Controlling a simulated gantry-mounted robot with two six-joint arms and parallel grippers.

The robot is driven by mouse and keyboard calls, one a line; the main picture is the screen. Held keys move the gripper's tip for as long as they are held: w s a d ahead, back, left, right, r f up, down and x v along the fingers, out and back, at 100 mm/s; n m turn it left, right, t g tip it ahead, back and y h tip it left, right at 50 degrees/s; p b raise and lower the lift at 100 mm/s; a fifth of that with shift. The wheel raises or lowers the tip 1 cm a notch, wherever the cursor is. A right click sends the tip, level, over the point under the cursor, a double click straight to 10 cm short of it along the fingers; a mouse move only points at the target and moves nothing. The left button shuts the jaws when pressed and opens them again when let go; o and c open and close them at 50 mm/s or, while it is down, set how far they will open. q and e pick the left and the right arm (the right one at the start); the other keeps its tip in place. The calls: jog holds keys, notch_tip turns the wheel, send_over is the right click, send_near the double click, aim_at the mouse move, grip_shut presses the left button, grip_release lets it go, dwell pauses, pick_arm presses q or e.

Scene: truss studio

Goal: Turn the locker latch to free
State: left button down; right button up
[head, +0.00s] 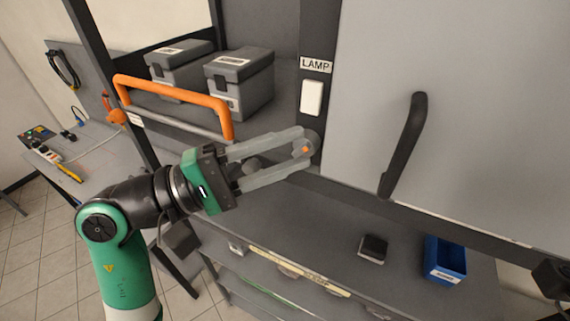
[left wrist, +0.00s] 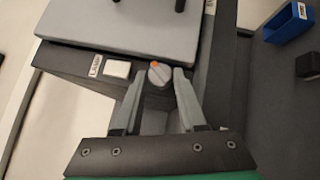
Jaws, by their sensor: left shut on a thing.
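The locker latch is a round grey knob (head: 313,139) with an orange mark, on the dark post below the white switch. It also shows in the left wrist view (left wrist: 160,76), where the orange mark sits at the knob's upper left edge. My left gripper (head: 303,146) reaches in from the left and is shut on the knob, one finger on each side, also in the left wrist view (left wrist: 159,80). The fingers partly cover the knob in the head view. The light grey locker door (head: 460,110) with its black handle (head: 404,145) is to the right. My right gripper is not seen.
A white switch (head: 312,98) under a LAMP label is just above the knob. An orange bar handle (head: 175,91) and grey boxes (head: 240,83) are at left. A blue bin (head: 445,260) and a small dark block (head: 373,249) stand on the grey bench below.

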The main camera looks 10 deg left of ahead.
pick_arm(q)
jog(key=shift+d+f+n+t+h+b, duration=0.1)
jog(key=shift+f+n+t+h+b, duration=0.65)
jog(key=shift+n+b, duration=0.4)
jog(key=shift+r+n+t, duration=0.4)
jog(key=shift+n+t, duration=0.15)
jog(key=shift+c, duration=2.4)
grip_release()
jog(key=shift+r, duration=0.1)
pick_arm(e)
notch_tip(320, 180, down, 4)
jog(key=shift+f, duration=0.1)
